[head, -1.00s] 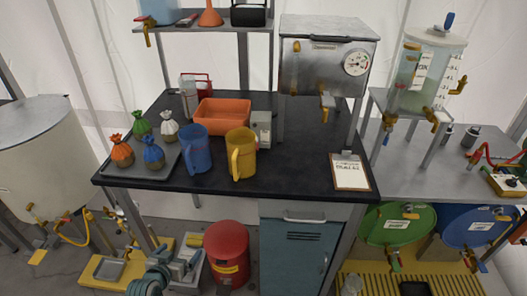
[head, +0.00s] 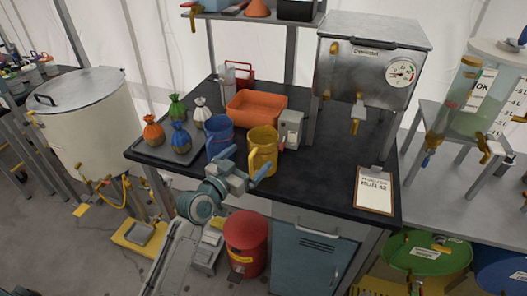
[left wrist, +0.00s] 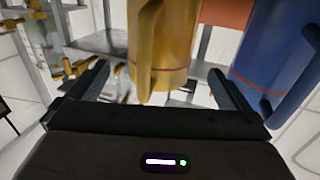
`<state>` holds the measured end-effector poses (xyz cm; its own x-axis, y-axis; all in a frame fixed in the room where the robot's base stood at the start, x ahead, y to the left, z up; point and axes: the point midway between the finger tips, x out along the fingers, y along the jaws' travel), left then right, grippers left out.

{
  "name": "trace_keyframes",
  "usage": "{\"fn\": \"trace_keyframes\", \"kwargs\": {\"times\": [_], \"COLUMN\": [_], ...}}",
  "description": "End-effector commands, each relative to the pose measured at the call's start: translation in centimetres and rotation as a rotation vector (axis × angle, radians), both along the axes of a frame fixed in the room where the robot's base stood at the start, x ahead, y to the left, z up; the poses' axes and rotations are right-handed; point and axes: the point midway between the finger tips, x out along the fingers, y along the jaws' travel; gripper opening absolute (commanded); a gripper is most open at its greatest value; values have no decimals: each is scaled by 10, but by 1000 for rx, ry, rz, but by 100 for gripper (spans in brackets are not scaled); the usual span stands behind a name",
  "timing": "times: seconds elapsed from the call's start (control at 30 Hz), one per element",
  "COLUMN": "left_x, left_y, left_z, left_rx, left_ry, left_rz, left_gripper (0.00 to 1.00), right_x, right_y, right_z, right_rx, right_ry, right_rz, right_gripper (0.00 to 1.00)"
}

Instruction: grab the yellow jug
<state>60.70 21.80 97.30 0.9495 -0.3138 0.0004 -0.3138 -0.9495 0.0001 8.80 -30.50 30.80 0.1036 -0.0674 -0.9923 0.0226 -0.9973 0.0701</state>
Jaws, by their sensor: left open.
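The yellow jug (head: 262,150) stands upright near the front edge of the black worktop, its handle toward the left front. The blue jug (head: 219,135) stands just left of it. My left gripper (head: 248,168) is in front of the yellow jug at its lower body, fingers pointing toward it. In the left wrist view the yellow jug (left wrist: 163,45) is ahead, between the two open fingers (left wrist: 155,85), with nothing held. The blue jug (left wrist: 280,55) shows there beyond the finger on the right. Whether a finger touches the yellow jug I cannot tell. My right gripper is not in view.
An orange tray (head: 256,106) sits behind the jugs. Several tied sacks stand on a dark tray (head: 160,151) at the left. A clipboard (head: 374,190) lies at the right front. A metal boiler (head: 370,65) stands behind. The worktop (head: 325,170) right of the yellow jug is clear.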

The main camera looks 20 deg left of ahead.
Motion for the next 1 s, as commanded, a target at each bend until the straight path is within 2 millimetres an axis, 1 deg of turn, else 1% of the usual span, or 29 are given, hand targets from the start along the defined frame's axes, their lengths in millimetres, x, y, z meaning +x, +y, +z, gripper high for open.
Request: {"fn": "trace_keyframes", "kwargs": {"times": [0.03,0.13,0.2,0.3,0.4,0.57,0.6,0.67,0.8,0.83,1.0], "left_x": [7,22,32,41,45,44,44,44,44,44,44], "left_y": [-2,-8,-11,-14,-15,-15,-15,-15,-15,-15,-15], "left_z": [2,1,0,-1,-2,-3,-3,-3,-3,-3,-3], "left_rx": [-2,-3,-2,-2,1,1,1,1,1,1,1], "left_ry": [1,2,2,1,0,1,1,1,1,1,1], "left_rz": [1,0,1,0,0,0,0,0,0,0,0], "left_gripper": [100,100,100,100,100,100,96,84,57,55,55], "right_x": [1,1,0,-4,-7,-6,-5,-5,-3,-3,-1], "right_y": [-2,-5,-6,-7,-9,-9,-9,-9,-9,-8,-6], "right_z": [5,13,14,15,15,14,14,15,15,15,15], "right_rx": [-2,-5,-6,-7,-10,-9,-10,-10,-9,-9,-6], "right_ry": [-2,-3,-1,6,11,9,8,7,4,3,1], "right_rz": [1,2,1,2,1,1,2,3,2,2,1], "right_gripper": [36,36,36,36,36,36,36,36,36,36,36]}}
